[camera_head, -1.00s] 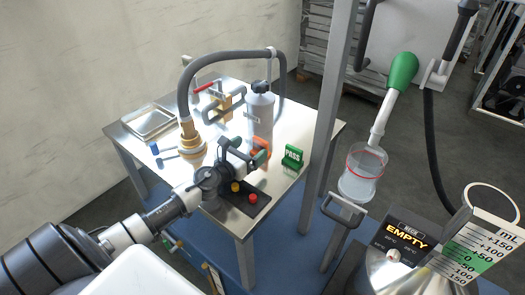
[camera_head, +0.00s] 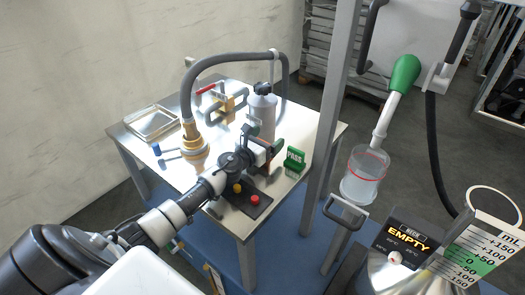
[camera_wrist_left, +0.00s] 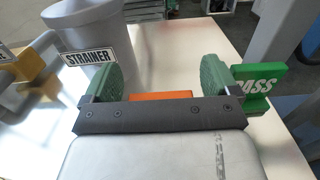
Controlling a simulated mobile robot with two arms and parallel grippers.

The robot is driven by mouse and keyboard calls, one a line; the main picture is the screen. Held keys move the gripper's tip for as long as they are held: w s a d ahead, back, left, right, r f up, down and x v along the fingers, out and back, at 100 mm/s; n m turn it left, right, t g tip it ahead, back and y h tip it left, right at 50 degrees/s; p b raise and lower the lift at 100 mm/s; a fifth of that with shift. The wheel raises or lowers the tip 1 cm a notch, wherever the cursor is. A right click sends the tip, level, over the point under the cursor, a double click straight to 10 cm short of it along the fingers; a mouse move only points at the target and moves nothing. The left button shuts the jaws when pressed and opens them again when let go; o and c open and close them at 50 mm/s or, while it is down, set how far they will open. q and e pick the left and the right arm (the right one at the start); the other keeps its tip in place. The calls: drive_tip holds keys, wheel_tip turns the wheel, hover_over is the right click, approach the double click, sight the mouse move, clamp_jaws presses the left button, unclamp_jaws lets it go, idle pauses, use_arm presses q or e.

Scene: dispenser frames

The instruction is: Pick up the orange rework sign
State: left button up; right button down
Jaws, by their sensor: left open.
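The orange rework sign (camera_wrist_left: 160,96) shows in the left wrist view as a low orange strip between my left gripper's two green finger pads. Its lower part is hidden behind the dark gripper bar, and in the head view my gripper mostly covers it. My left gripper (camera_head: 263,140) is open over the metal table, and its spread fingers also show in the left wrist view (camera_wrist_left: 160,78). Gaps show between the orange strip and the pads. The right gripper is not in view.
The green PASS sign (camera_head: 294,161) stands close to the right finger. A grey strainer bottle (camera_head: 262,115) stands behind the gripper. A black button box (camera_head: 243,197) lies in front. A metal tray (camera_head: 153,123) and a hose nozzle (camera_head: 193,145) are at the left.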

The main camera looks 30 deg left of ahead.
use_arm(q)
drive_tip(key=shift+c, duration=0.4)
drive_tip(key=c, duration=0.9)
